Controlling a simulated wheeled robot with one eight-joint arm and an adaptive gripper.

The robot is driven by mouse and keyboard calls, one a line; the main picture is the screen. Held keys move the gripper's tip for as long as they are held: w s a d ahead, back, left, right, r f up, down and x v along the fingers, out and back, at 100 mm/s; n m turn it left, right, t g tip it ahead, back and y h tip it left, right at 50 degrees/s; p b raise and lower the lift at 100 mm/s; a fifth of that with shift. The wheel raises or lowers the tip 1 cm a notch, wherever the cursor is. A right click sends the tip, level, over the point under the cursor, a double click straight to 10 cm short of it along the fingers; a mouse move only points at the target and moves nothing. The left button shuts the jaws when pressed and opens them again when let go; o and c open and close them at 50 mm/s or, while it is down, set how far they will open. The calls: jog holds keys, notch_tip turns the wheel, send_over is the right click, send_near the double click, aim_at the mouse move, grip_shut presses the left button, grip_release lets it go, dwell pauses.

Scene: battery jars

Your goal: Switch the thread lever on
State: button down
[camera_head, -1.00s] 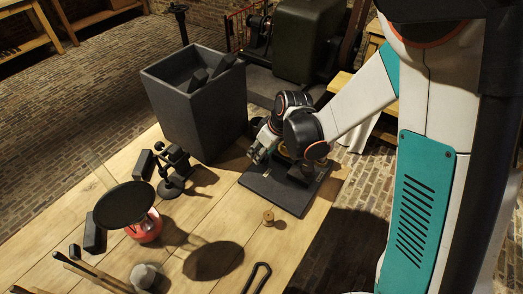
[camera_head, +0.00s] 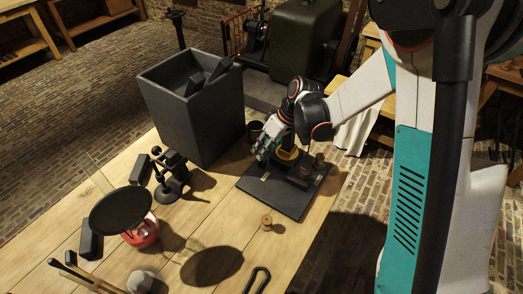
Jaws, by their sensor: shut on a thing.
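A dark square board (camera_head: 271,195) lies at the right edge of the wooden table and bears a small dark device (camera_head: 301,175) with a brass-yellow ring (camera_head: 288,155). My gripper (camera_head: 261,156) is low over the board's left back part, just left of the ring. Its fingers are closed together on something small, seemingly the thread lever, which the fingers hide. I cannot make out the lever's position. A small pale piece shows on the board below the fingers.
A wooden spool (camera_head: 266,222) stands in front of the board. A tall grey bin (camera_head: 195,120) is behind left. A black stand (camera_head: 174,180), a black disc over a red base (camera_head: 146,234) and a black loop (camera_head: 257,281) are on the table. Bare wood lies between.

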jog(key=c, duration=1.5)
grip_release()
jog(key=shift+o, duration=0.2)
jog(key=v, duration=1.2)
